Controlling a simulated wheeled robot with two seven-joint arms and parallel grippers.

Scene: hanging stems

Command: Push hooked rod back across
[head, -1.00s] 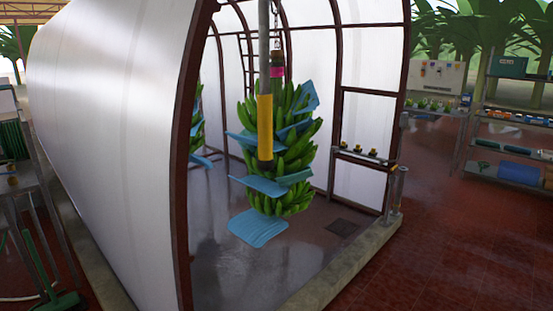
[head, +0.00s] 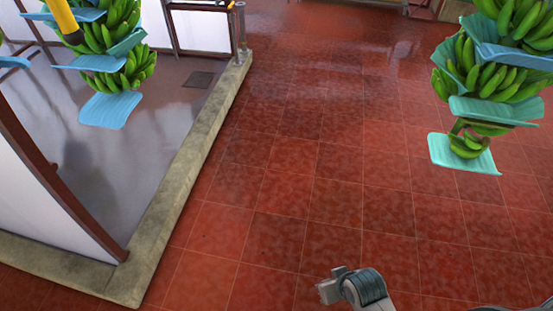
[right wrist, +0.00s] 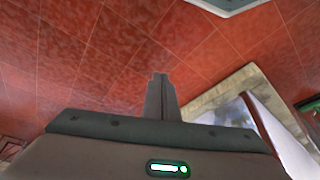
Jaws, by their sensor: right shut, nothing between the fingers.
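A rod with a yellow sleeve (head: 62,14) hangs at the top left of the head view, in front of a green banana bunch (head: 118,32). Only its lower end shows; the upper part and any hook are out of frame. My right gripper (right wrist: 160,78) is shut and empty in the right wrist view, with red floor behind it. A grey part of my own arm shows at the bottom of the head view, far from the rod. My left gripper is not in view.
A second banana bunch with blue-green sheets (head: 462,163) hangs at the right. A concrete curb (head: 190,180) edges the tunnel's grey floor at the left. The red tiled floor (head: 310,170) between is clear.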

